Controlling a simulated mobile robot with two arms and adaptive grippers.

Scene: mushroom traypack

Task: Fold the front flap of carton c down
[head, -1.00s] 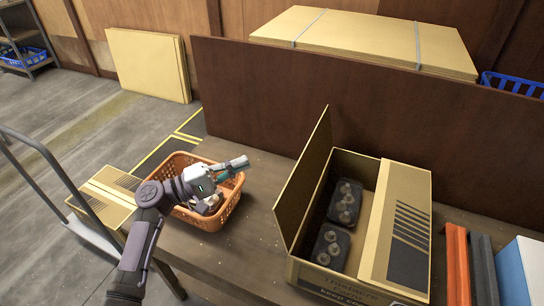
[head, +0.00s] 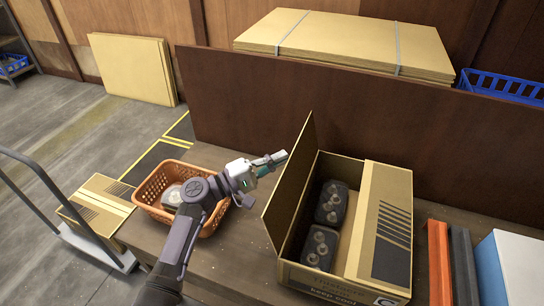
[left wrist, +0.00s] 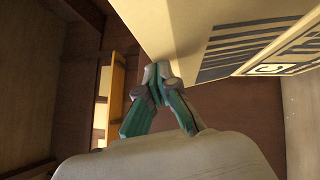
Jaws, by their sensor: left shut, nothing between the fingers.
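The open carton (head: 335,292) stands on the table at the right in the head view, with dark mushroom trays (head: 331,203) inside. Its left flap (head: 291,185) stands up, leaning slightly outward. Its right flap (head: 386,225), with dark stripes, lies folded over the right part of the opening. My left gripper (head: 275,160) is shut and empty, just left of the upright flap, with a small gap seeming to remain. In the left wrist view, the shut fingertips (left wrist: 158,76) are beside a tan striped panel (left wrist: 190,30). My right gripper is not in view.
A brown board (head: 230,100) rises behind the table. Orange (head: 438,262) and grey bars and a white-blue box (head: 510,265) are right of the carton.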

